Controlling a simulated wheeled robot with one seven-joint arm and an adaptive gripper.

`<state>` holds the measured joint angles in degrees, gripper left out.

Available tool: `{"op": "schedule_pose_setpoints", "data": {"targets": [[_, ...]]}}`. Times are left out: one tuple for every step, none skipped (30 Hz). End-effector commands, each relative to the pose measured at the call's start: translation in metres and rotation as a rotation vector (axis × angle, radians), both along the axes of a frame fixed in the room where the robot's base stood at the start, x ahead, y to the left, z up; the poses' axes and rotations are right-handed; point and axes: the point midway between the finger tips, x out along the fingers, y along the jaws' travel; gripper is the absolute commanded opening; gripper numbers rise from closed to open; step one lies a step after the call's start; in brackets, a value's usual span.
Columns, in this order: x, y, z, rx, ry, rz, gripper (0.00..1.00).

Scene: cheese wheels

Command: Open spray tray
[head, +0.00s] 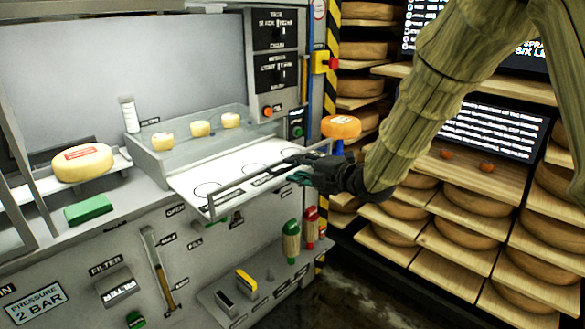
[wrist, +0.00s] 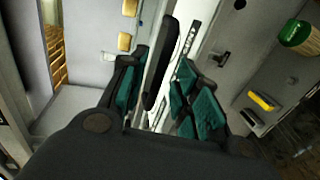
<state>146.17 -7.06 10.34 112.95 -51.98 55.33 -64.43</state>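The spray tray (head: 230,186) is a white panel with round outlines, jutting out from the front of the grey machine. A dark handle bar (head: 240,190) runs along its front edge. My gripper (head: 294,168) is at the right end of this bar. In the wrist view, my gripper (wrist: 162,75) has its teal-padded fingers apart, with the dark bar (wrist: 157,62) between them. I see gaps beside the bar, but cannot tell whether either finger touches it. Several small yellow cheeses (head: 200,129) stand in a clear-walled section behind the tray.
A larger cheese wheel (head: 82,161) sits on a left shelf above a green block (head: 88,209). An orange cheese (head: 341,127) stands right of the machine. Green and red handled tools (head: 291,242) and a lower ledge (head: 262,290) are below. Racks of cheese wheels (head: 465,231) fill the right.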

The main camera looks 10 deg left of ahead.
Motion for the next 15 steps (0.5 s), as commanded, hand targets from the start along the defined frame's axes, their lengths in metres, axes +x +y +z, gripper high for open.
{"op": "schedule_pose_setpoints", "data": {"targets": [[-0.005, -0.008, 0.003, 0.0, 0.0, -0.002, 0.31], [-0.008, -0.012, 0.003, 0.0, 0.0, -0.002, 0.31], [-0.013, -0.019, 0.005, 0.0, 0.0, -0.002, 0.31], [-0.016, -0.023, 0.007, 0.001, -0.001, -0.002, 0.31], [-0.019, -0.027, 0.008, 0.001, 0.0, -0.002, 0.31], [-0.024, -0.033, 0.009, 0.0, 0.0, -0.002, 0.31], [-0.027, -0.038, 0.01, 0.0, 0.0, -0.002, 0.31], [-0.03, -0.042, 0.011, 0.0, 0.0, -0.002, 0.31], [-0.034, -0.047, 0.013, 0.001, -0.001, -0.002, 0.31], [-0.036, -0.051, 0.014, 0.001, -0.001, -0.002, 0.31], [-0.039, -0.054, 0.015, 0.001, 0.0, -0.001, 0.31], [-0.043, -0.059, 0.015, 0.0, 0.001, -0.001, 0.31], [-0.045, -0.062, 0.016, 0.0, 0.001, -0.001, 0.31], [-0.046, -0.065, 0.017, 0.0, 0.0, -0.002, 0.31], [-0.048, -0.068, 0.018, 0.0, 0.0, -0.002, 0.31]]}}
